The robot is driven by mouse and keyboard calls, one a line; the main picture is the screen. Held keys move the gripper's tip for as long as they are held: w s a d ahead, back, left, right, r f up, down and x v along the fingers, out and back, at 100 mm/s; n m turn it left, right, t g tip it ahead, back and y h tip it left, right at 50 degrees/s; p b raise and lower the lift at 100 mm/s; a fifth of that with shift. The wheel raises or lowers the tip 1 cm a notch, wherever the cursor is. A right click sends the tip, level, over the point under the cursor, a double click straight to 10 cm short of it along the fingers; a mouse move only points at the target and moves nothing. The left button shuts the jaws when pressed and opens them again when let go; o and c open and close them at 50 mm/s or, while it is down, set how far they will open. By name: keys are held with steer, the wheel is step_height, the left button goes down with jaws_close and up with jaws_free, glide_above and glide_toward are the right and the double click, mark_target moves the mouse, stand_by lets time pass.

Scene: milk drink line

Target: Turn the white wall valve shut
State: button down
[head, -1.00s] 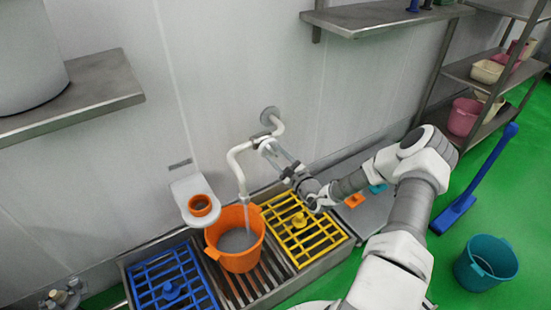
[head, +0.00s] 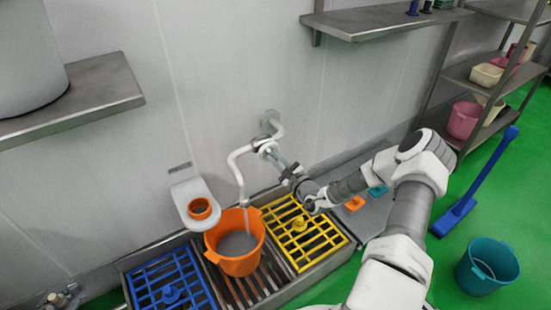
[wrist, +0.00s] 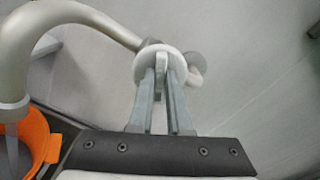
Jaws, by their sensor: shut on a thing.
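The white wall valve (head: 262,142) sits on a pale bent pipe (head: 237,160) that comes out of the wall. My gripper (head: 268,150) is at the valve. In the wrist view, my gripper (wrist: 160,72) has its grey fingers shut on the valve's flat white handle (wrist: 162,52); the fingers hide part of it. The pipe's spout points down over an orange bucket (head: 236,250). A thin stream of water shows below the spout, and the bucket holds greyish liquid.
The bucket stands on a metal drain between a blue grate (head: 150,285) and a yellow grate (head: 318,250). A white wall bracket (head: 185,190) with an orange ring is left of the pipe. Metal shelves (head: 380,18) are above. A teal bucket (head: 487,266) stands on the green floor.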

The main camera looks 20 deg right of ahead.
steer(key=shift+r+m+p, duration=0.15)
steer(key=shift+m+p, duration=0.15)
steer(key=shift+p, duration=0.05)
steer(key=shift+d+m+p, duration=0.1)
steer(key=shift+m+p, duration=0.7)
steer(key=shift+p, duration=0.2)
steer(key=shift+m+p, duration=1.2)
steer(key=shift+m, duration=0.7)
steer(key=c, duration=0.9)
jaws_free()
steer(key=shift+o, duration=0.2)
steer(key=shift+d, duration=0.1)
steer(key=s+d+p, duration=0.3)
steer(key=s+p, duration=0.1)
steer(key=s, duration=1.3)
steer(key=shift+d, duration=0.15)
